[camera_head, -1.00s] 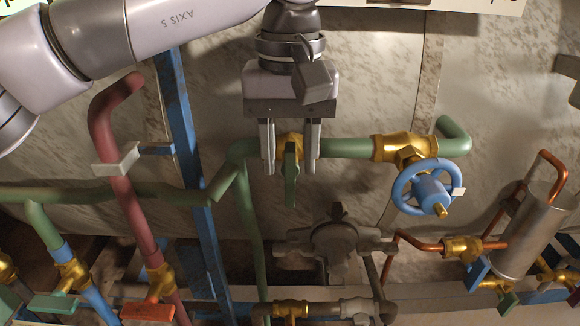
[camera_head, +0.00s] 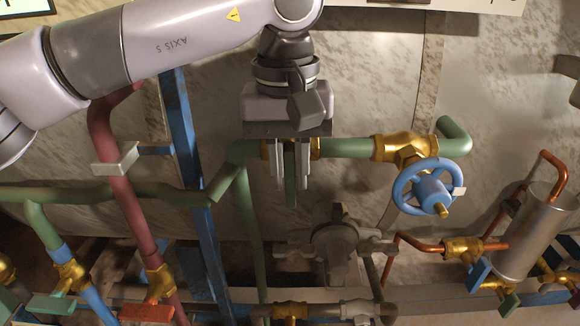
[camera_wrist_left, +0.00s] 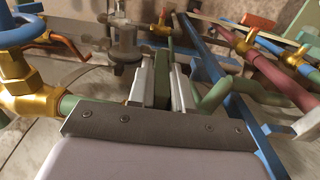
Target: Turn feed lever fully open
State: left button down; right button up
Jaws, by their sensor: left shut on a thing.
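The green feed lever (camera_head: 290,188) hangs down from a brass valve (camera_head: 317,149) on the green pipe in the head view. My left gripper (camera_head: 291,190) comes from above with its two fingers on either side of the lever, shut on it. In the left wrist view, the lever (camera_wrist_left: 162,80) stands between the two light fingers of my left gripper (camera_wrist_left: 161,85). The gripper covers most of the valve body in the head view. My right gripper is not in view.
A blue handwheel (camera_head: 428,187) on a brass valve stands right of the gripper. A blue post (camera_head: 188,150) and a red pipe (camera_head: 125,190) are to the left. A grey pump-like fitting (camera_head: 335,238) sits below. A steel cylinder (camera_head: 532,235) stands at the right.

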pick_arm(q)
jog(key=shift+a+f+h+b, duration=0.15)
jog(key=shift+h+b, duration=0.45)
jog(key=shift+a+f+h+b, duration=0.1)
jog(key=shift+h+b, duration=0.5)
jog(key=shift+a+h+b, duration=0.1)
jog(key=shift+h+b, duration=1)
jog(key=shift+b, duration=0.05)
jog(key=shift+r+h+b, duration=0.15)
jog(key=shift+h+b, duration=0.85)
jog(key=shift+b, duration=0.05)
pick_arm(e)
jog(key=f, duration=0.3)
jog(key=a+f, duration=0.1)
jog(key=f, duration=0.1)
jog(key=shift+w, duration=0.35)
pick_arm(q)
jog(key=c, duration=1.1)
grip_release()
jog(key=v, duration=0.7)
jog(key=shift+a+r+p, duration=0.1)
jog(key=shift+a+p, duration=0.05)
jog(key=shift+p, duration=0.2)
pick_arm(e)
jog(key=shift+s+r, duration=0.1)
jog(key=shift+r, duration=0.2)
